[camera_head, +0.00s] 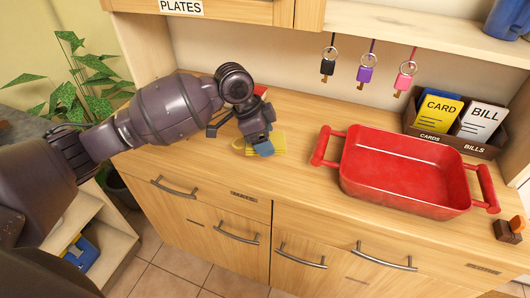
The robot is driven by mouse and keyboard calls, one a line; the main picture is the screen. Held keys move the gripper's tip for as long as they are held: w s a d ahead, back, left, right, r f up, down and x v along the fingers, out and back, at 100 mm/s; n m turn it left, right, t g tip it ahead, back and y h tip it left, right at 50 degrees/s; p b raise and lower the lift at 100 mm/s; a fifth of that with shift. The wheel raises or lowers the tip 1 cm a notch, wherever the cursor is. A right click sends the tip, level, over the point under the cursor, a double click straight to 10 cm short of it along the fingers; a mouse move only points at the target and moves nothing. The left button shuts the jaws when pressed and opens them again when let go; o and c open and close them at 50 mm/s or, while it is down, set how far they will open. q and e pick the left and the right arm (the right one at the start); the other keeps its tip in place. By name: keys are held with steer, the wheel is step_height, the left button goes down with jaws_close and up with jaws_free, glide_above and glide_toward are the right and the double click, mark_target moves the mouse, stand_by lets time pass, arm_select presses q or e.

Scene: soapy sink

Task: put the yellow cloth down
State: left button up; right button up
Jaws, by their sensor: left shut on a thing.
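The yellow cloth (279,141) is at the back left of the wooden counter, to the left of the red tray. My left gripper (262,146) reaches down over it from the left and is shut on it. The cloth shows on both sides of the gripper, low at the counter top; I cannot tell whether all of it touches the wood. The gripper hides the cloth's middle. My right gripper is not in view.
A red tray (352,190) with two handles stands on the counter (290,188). A card and bill holder (450,142) stands behind it at the right. Several keys (365,74) hang from the shelf. Bare wood lies between cloth and tray.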

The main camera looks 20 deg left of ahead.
mark_target(265, 161)
arm_select(q)
step_height(265, 161, down, 5)
steer(key=shift+f+b, duration=0.2)
steer(key=shift+b, duration=0.2)
steer(key=shift+r, duration=0.1)
steer(key=o, duration=0.8)
steer(key=p+v, duration=0.2)
steer(key=v, duration=1)
